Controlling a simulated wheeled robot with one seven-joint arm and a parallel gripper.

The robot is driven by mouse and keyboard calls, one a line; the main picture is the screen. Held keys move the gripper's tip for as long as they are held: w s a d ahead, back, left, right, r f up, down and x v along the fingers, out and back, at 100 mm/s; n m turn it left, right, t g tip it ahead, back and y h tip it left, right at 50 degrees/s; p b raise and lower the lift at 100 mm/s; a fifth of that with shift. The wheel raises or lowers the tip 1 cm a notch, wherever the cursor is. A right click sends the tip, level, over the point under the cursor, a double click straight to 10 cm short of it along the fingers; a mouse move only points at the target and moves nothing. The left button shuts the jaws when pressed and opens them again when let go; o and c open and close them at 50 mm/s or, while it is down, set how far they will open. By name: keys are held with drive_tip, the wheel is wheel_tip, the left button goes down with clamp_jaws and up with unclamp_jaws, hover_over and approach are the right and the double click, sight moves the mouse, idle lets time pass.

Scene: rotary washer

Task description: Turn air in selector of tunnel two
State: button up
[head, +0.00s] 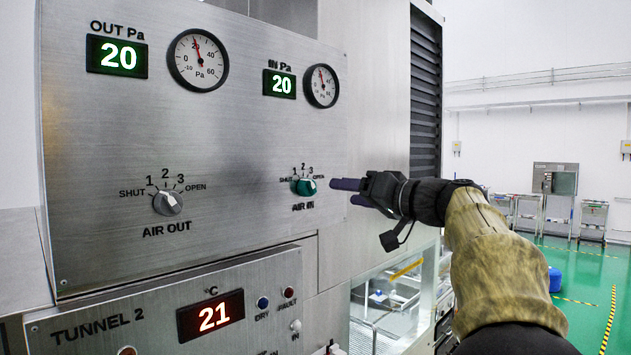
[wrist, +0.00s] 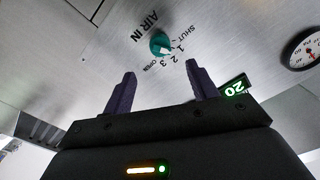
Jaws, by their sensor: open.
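The AIR IN selector (head: 305,187) is a green rotary knob with a white pointer mark, on the steel panel above the TUNNEL 2 panel. Its scale reads SHUT, 1, 2, 3, OPEN. It also shows in the wrist view (wrist: 160,44), beyond and between the fingertips. My gripper (head: 345,187) is just right of the knob in the head view, fingers pointing at it. In the wrist view my gripper (wrist: 160,76) has its two purple fingers apart with nothing between them. The fingers look clear of the knob. The exact pointer setting is hard to read.
A grey AIR OUT selector (head: 168,203) is to the left on the same panel. Above are gauges and OUT Pa (head: 117,57) and IN Pa (head: 280,84) displays reading 20. Below, the TUNNEL 2 panel (head: 120,318) carries a 21 °C display and small buttons.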

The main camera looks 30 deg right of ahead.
sight(314, 189)
drive_tip(key=p+x, duration=0.4)
drive_tip(key=x, duration=0.6)
drive_tip(key=shift+w+p, duration=0.1)
drive_tip(key=shift+p, duration=0.25)
drive_tip(key=shift+f, duration=0.1)
drive_tip(key=c, duration=1)
